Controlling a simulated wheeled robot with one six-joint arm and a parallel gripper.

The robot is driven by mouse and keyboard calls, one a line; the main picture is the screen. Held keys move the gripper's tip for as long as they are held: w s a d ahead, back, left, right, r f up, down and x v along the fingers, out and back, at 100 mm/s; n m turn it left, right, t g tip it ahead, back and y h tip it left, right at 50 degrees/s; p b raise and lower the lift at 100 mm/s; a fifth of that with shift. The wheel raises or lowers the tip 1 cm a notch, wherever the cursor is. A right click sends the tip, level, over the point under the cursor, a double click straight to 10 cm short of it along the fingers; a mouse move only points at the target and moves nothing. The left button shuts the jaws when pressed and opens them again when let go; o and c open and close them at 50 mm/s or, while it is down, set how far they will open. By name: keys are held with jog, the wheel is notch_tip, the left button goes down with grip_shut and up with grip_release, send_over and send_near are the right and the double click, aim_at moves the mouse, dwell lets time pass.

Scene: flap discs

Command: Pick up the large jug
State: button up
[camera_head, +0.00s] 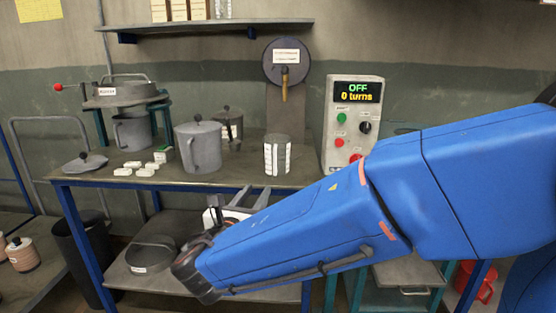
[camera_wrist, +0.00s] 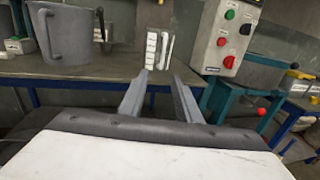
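A large grey jug (camera_head: 199,147) with a knobbed lid and a side handle stands upright on the table in the head view. It also shows at the upper left of the wrist view (camera_wrist: 64,40), partly cut off. A darker jug (camera_head: 132,131) stands at the back left, under a raised pan. My gripper (camera_head: 255,194) is open and empty in front of the table's front edge, right of and lower than the large jug.
The table (camera_head: 230,180) also holds several white blocks (camera_head: 145,169), a loose lid (camera_head: 86,162) and a lidded pot (camera_head: 230,122). A control box (camera_head: 351,120) reading OFF, 0 turns stands right. A black pan (camera_head: 152,254) sits on the lower shelf.

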send_near(275, 166)
jog(key=a+x, duration=0.1)
jog(key=x, duration=1)
jog(key=shift+s+d, duration=0.15)
jog(key=shift+d, duration=0.25)
jog(key=shift+c, duration=0.7)
grip_shut()
